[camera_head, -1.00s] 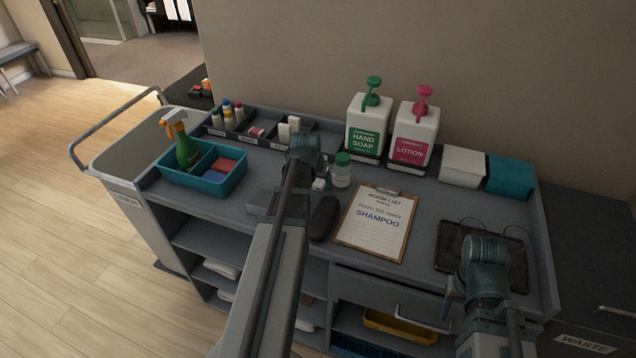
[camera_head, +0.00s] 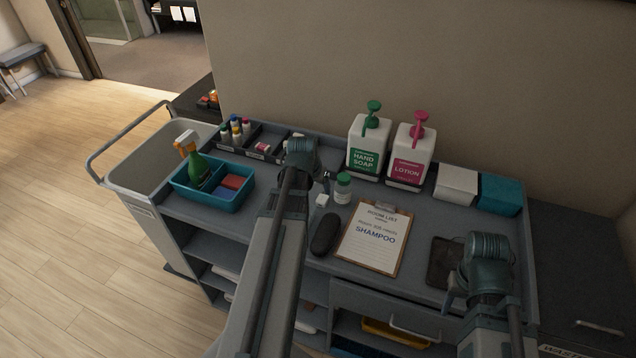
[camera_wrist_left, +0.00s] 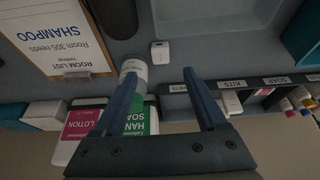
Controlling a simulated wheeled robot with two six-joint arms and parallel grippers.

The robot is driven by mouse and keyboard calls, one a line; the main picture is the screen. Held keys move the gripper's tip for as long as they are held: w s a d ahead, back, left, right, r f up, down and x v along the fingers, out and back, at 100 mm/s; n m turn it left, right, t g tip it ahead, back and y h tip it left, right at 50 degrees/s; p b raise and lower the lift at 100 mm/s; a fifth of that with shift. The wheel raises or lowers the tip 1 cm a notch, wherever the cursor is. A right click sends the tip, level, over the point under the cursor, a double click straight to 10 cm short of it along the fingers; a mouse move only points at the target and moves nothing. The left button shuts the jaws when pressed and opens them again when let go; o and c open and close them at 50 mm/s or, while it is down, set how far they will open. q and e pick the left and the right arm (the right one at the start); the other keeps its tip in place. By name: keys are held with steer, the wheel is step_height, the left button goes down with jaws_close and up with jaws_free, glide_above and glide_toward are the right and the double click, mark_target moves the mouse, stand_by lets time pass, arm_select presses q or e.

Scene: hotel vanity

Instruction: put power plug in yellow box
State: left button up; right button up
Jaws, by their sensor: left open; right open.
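The power plug, a small white block (camera_head: 322,200), lies on the cart top beside a green-capped bottle (camera_head: 343,190). In the left wrist view the plug (camera_wrist_left: 160,51) lies just beyond the open fingertips, apart from them. My left gripper (camera_head: 324,178) is open and empty near the plug; its fingers (camera_wrist_left: 160,76) show clearly in the wrist view.
A black oval object (camera_head: 325,233) and a clipboard (camera_head: 374,238) lie in front. Soap (camera_head: 368,145) and lotion (camera_head: 409,155) pumps stand behind. A teal caddy (camera_head: 232,203) is at left. A dark tray (camera_head: 443,262) lies near my right gripper.

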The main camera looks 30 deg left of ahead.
arm_select(q)
steer(key=shift+s+r, duration=0.25)
steer(key=shift+r, duration=0.4)
arm_select(e)
steer(key=shift+r, duration=0.65)
arm_select(q)
steer(key=shift+f, duration=0.1)
